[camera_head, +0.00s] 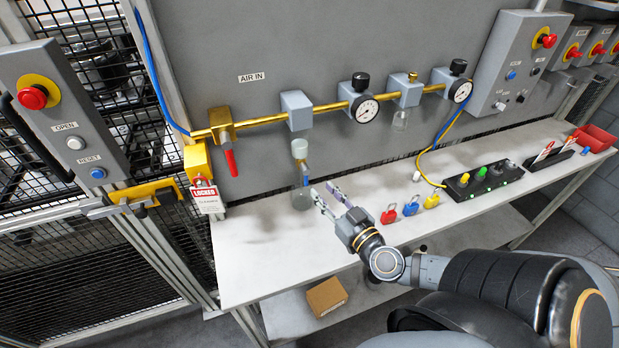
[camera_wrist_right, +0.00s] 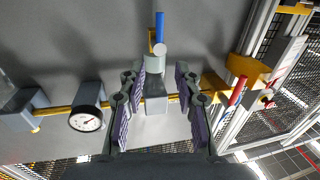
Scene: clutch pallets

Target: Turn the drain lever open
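The drain lever is a small blue handle (camera_head: 305,172) below a pale drain fitting (camera_head: 299,148), under the first grey block on the brass air line. In the right wrist view the blue lever (camera_wrist_right: 160,27) points away from a round pale end, beyond the fingertips. My right gripper (camera_head: 324,191) is just right of and below the lever in the head view. In its wrist view the gripper (camera_wrist_right: 160,75) is open, with nothing between its fingers. The lever and fingers appear apart. My left gripper is in neither view.
A red-handled valve (camera_head: 231,163) and a LOCKED tag (camera_head: 206,198) are to the left. Gauges (camera_head: 365,108) sit along the line. Coloured padlocks (camera_head: 411,207) and a black button box (camera_head: 482,180) are on the bench (camera_head: 270,262). The bench's front left is clear.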

